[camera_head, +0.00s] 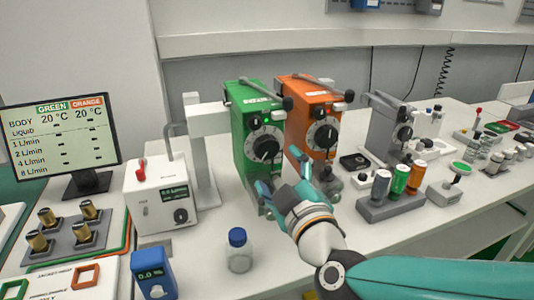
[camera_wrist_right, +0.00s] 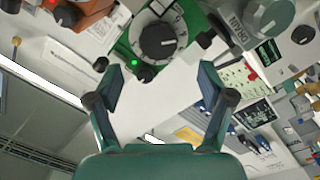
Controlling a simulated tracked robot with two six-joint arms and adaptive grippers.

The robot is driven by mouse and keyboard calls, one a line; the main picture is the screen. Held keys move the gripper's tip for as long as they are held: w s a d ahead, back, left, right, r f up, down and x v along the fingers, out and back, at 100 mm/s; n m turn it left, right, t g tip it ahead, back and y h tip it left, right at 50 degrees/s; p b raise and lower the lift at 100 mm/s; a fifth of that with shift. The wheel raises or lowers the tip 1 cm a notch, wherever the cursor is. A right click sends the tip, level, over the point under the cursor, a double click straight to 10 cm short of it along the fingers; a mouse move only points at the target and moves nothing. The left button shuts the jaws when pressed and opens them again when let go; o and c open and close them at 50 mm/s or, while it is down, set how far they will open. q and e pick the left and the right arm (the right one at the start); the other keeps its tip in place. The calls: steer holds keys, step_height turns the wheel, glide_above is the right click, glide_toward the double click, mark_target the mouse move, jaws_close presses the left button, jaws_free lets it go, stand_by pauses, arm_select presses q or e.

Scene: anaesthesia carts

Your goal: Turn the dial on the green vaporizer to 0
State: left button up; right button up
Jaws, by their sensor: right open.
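The green vaporizer (camera_head: 247,105) stands upright on the white bench in the head view. Its dial (camera_head: 264,146), a dark knob on a pale numbered ring, faces me; the setting is too small to read. In the wrist view the dial (camera_wrist_right: 158,40) is at the top centre, with a lit green lamp beside it. My right gripper (camera_head: 284,178) is open and empty, in front of and below the dial. In the wrist view its two fingers (camera_wrist_right: 160,88) are spread wide below the dial, apart from it. My left gripper is not in view.
The orange vaporizer (camera_head: 312,105) stands close on the right of the green one. A white box with a display (camera_head: 160,200) is at the left, and a blue-capped bottle (camera_head: 239,255) stands in front. A grey holder with coloured vials (camera_head: 391,205) is at the right.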

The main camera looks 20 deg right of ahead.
mark_target(267, 150)
steer(key=w, duration=0.7)
steer(key=shift+w, duration=0.15)
steer(key=shift+c, duration=0.4)
steer(key=c, duration=1.1)
